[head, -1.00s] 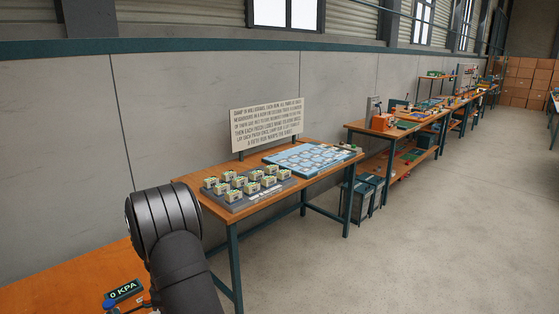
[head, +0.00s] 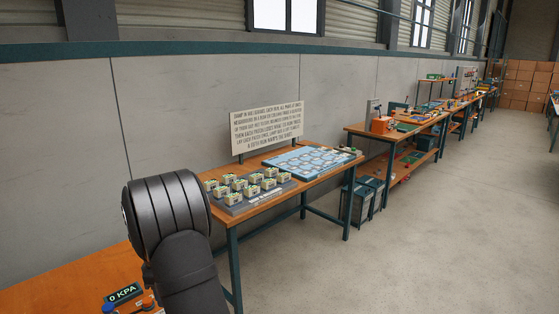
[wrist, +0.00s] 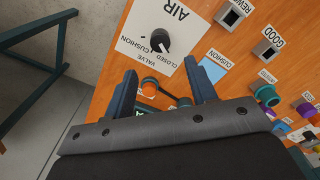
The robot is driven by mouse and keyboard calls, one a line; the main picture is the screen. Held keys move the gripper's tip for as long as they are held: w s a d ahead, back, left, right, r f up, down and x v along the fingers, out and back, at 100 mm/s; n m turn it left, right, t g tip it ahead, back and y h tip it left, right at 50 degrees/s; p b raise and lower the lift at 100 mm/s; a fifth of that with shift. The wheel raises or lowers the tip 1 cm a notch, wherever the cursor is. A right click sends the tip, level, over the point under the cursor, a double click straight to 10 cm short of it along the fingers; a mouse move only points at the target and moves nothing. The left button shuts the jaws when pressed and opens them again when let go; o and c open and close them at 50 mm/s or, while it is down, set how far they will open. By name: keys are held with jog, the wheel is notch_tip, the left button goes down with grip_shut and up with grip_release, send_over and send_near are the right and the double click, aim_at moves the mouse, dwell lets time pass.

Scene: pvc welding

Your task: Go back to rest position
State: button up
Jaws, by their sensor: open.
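Beyond the fingertips is a black valve knob (wrist: 160,40) on a white plate with air, cushion and closed lettering. In the head view my black arm stands at the lower left, and the gripper is out of sight there.
A 0 KPA display (head: 122,294) sits on the near bench (head: 70,285). In the wrist view, purple and teal round parts (wrist: 266,95) lie at right. A neighbouring table (head: 262,212) carries several small boxes and a blue board (head: 312,162). Floor is clear at right.

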notch_tip(320, 180, up, 7)
notch_tip(320, 180, down, 17)
jog(key=shift+f, duration=0.15)
jog(key=shift+r+m, duration=0.25)
jog(key=shift+m, duration=0.55)
jog(key=m, duration=1.1)
jog(key=shift+m, duration=2.5)
